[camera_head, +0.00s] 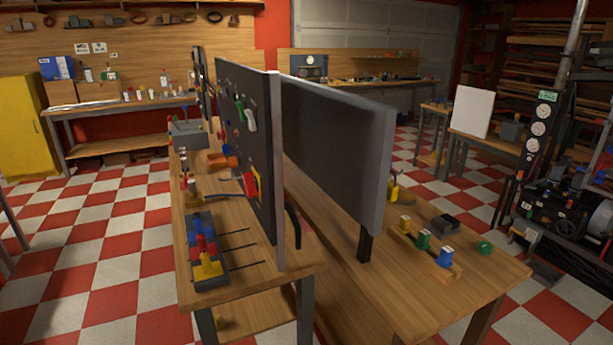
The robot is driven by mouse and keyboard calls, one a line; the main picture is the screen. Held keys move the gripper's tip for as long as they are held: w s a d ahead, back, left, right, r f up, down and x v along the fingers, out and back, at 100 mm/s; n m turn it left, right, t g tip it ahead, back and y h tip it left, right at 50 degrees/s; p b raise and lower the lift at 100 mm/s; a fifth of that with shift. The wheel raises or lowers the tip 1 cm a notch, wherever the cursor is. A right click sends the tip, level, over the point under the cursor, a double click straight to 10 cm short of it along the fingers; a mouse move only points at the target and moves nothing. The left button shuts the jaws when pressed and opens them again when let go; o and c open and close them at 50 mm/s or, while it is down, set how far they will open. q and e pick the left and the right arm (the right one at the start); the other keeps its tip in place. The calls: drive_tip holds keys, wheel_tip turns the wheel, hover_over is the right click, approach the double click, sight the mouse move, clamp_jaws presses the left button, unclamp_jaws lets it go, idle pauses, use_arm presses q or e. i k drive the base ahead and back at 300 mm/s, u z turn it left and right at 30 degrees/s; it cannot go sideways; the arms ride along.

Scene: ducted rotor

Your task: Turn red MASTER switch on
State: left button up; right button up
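A dark upright panel (238,125) stands on the left wooden bench and is seen at a steep angle. Low on its left face is a red handle (250,184) on a yellow plate; it looks like the red MASTER switch, but no label is readable. I cannot tell its on or off position. A white handle (250,118) and a green one (240,108) sit higher on the same panel. Neither of my grippers shows in this view.
A box with blue, red and yellow parts (206,250) lies on the left bench (240,290). A second dark panel (335,140) stands on the right bench (400,300), which holds several small colored parts. The checkered floor (110,230) to the left is mostly clear.

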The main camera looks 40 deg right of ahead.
sight(252, 186)
drive_tip(key=z, duration=0.65)
drive_tip(key=i, duration=0.8)
drive_tip(key=z, duration=0.4)
drive_tip(key=k, duration=0.5)
drive_tip(key=u, duration=0.8)
drive_tip(key=i, duration=0.6)
drive_tip(key=z, duration=0.15)
